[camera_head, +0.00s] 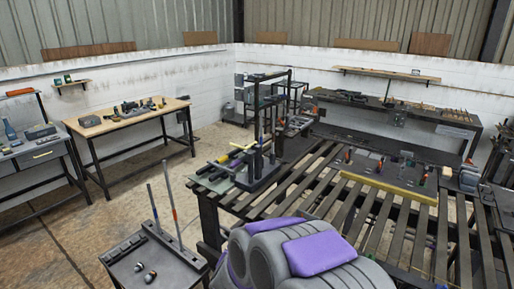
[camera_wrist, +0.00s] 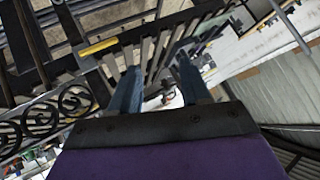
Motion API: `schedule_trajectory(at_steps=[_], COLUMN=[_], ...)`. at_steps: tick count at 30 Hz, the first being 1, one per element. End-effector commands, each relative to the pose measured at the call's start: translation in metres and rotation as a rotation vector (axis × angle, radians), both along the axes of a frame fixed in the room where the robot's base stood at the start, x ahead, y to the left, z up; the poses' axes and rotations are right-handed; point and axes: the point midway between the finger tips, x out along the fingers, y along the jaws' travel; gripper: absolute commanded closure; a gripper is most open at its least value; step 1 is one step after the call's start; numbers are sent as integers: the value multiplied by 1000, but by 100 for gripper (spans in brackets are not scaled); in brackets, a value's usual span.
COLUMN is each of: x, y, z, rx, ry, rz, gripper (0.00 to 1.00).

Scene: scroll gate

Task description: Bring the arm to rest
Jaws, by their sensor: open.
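My gripper (camera_wrist: 158,64) shows in the wrist view with two bluish fingers standing apart and nothing between them. Beyond the fingers are dark slats and the bench area, and the fingers appear clear of them. My grey and purple arm fills the bottom centre of the head view, in front of the slatted table (camera_head: 290,190). The gripper itself does not show in the head view. Black scrollwork (camera_wrist: 42,118) with curled bars shows at the left of the wrist view.
A yellow bar (camera_head: 390,187) lies across the slats; a yellow piece (camera_wrist: 97,46) also shows in the wrist view. A dark rack (camera_head: 258,165) stands at the table's far left. A small cart (camera_head: 150,262) stands front left. A wooden-topped bench (camera_head: 130,117) stands farther back. Left floor is open.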

Motion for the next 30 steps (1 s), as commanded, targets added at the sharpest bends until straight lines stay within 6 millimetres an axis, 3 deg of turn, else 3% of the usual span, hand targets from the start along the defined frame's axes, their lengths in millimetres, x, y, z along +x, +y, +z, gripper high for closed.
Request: schedule_trajectory(at_steps=[6, 11, 17, 21, 27, 30], x=[-47, -98, -177, -241, -331, -365], y=[3, -13, -56, -99, -162, -183], z=[27, 39, 44, 42, 39, 41], rx=[79, 70, 0, -70, -165, -193], ry=[151, 279, 464, 619, 847, 933], rz=[215, 354, 474, 515, 500, 477], gripper=[53, 53, 53, 53, 53, 53])
